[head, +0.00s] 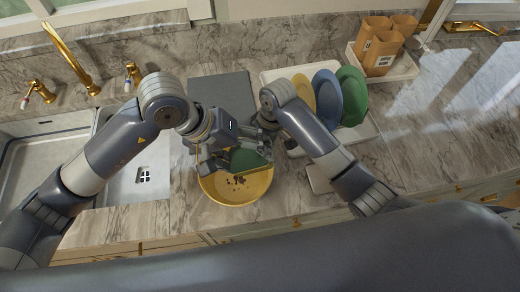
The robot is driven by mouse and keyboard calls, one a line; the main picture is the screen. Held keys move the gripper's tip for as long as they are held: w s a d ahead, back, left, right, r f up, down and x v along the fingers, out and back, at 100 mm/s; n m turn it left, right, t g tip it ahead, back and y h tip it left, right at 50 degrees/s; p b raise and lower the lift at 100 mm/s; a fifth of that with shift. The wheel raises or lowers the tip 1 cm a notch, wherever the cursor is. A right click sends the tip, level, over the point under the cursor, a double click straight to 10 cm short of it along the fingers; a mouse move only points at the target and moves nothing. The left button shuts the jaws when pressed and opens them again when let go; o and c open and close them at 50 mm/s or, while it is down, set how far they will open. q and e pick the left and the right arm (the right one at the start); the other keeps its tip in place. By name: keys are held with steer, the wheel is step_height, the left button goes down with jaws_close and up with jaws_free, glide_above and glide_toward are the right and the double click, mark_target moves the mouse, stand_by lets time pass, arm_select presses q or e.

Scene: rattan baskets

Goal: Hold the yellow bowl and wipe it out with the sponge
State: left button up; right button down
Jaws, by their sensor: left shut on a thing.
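The yellow bowl (236,193) sits on the marble counter near its front edge, with several small dark bits inside. My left gripper (207,163) is shut on the bowl at its upper left rim. A green piece (249,160), which looks like the sponge, is over the far part of the bowl. My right gripper (262,138) is just above this green piece; its fingertips are partly hidden, so I cannot tell whether it grips it. The bowl's far rim is hidden by the grippers and the green piece.
A sink (125,185) with gold taps lies to the left. A grey board (222,88) lies behind the grippers. A rack (285,74) with yellow, blue and green plates stands behind right, with brown containers (382,52) on a tray beyond. The right counter is clear.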

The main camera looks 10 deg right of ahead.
stand_by(0.5)
arm_select(q)
steer(key=w+a+n+t+y, duration=0.1)
steer(key=w+a+n+y, duration=0.1)
steer(key=w+a+n, duration=0.15)
steer(key=n+g+y, duration=0.1)
steer(key=n+y, duration=0.3)
steer(key=n, duration=0.1)
glide_above(236, 181)
steer(key=shift+s+f, duration=0.1)
steer(key=shift+f, duration=8.35)
steer(key=shift+f+n, duration=0.25)
steer(key=shift+f, duration=0.35)
